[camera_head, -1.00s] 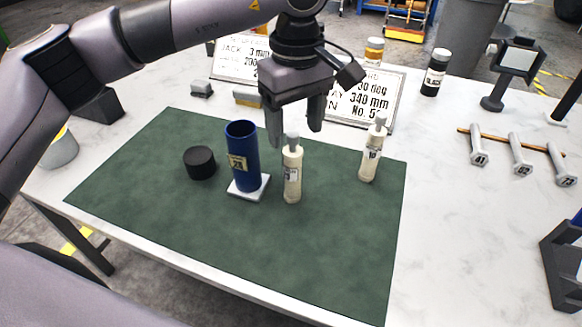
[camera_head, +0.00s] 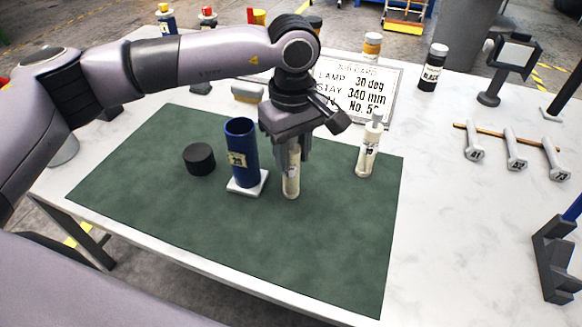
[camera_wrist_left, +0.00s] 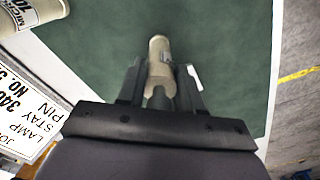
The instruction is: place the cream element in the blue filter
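A cream element (camera_head: 291,186) stands upright on the green mat, just right of the blue filter. My left gripper (camera_head: 292,155) is down over its upper part, with a finger on each side, closed in on it. The wrist view also shows this element (camera_wrist_left: 158,58) between the fingers (camera_wrist_left: 162,88). The blue filter (camera_head: 241,155) is an upright, open-topped tube with a label, on a white square base (camera_head: 247,190). A second cream element (camera_head: 368,150) stands to the right; its label partly shows in the wrist view (camera_wrist_left: 32,10). My right gripper is out of view.
A black cap (camera_head: 199,159) lies left of the filter. A job card (camera_head: 365,95) stands behind the mat, with jars nearby, including a black one (camera_head: 433,68). A rack of numbered tools (camera_head: 515,150) is on the right. The front of the green mat (camera_head: 270,245) is clear.

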